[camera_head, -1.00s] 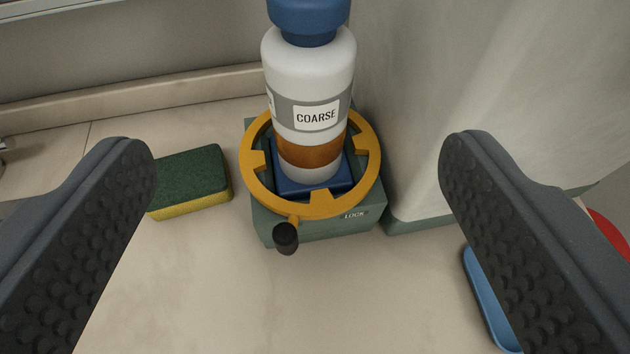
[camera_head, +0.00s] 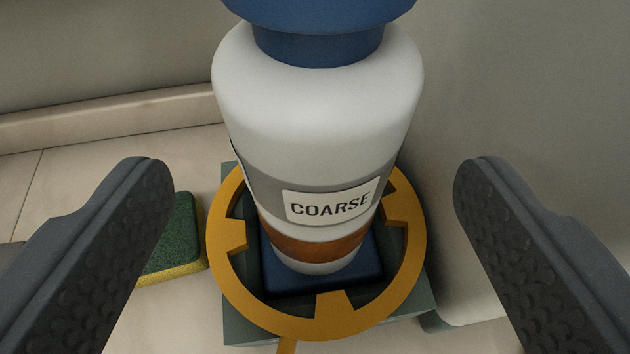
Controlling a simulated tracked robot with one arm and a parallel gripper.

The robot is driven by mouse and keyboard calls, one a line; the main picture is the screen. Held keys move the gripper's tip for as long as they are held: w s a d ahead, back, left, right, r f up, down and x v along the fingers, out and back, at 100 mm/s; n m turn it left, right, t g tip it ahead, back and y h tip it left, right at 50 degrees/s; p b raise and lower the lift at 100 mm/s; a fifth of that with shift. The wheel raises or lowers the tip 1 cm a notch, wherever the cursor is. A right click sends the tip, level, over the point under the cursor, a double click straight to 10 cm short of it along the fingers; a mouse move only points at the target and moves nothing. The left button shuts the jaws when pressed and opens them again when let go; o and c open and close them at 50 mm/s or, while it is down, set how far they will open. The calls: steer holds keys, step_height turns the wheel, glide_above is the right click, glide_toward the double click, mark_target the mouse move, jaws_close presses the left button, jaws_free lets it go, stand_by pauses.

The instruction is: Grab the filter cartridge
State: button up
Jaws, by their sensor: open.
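The filter cartridge (camera_head: 315,120) is a white bottle shape with a blue cap (camera_head: 320,30), a grey band, a label reading COARSE and an orange-brown band near its foot. It stands upright in a blue seat inside a yellow locking ring (camera_head: 232,285) on a green base (camera_head: 405,308). My gripper (camera_head: 312,175) is open, with one dark padded finger on each side of the cartridge. Neither finger touches it in the picture. The cap's top is cut off by the upper frame edge, and the ring's handle is mostly out of view.
A green and yellow sponge (camera_head: 175,243) lies left of the base, partly behind my left finger. A pale upright surface (camera_head: 470,110) stands close on the right. A low ledge (camera_head: 110,115) and wall run behind. Bare counter (camera_head: 165,315) shows at the lower left.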

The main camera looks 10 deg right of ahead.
steer(key=shift+r+x, duration=0.15)
steer(key=shift+x, duration=1.15)
steer(key=shift+r+x, duration=0.15)
steer(key=shift+x, duration=1.2)
steer(key=shift+d, duration=0.1)
jaws_close()
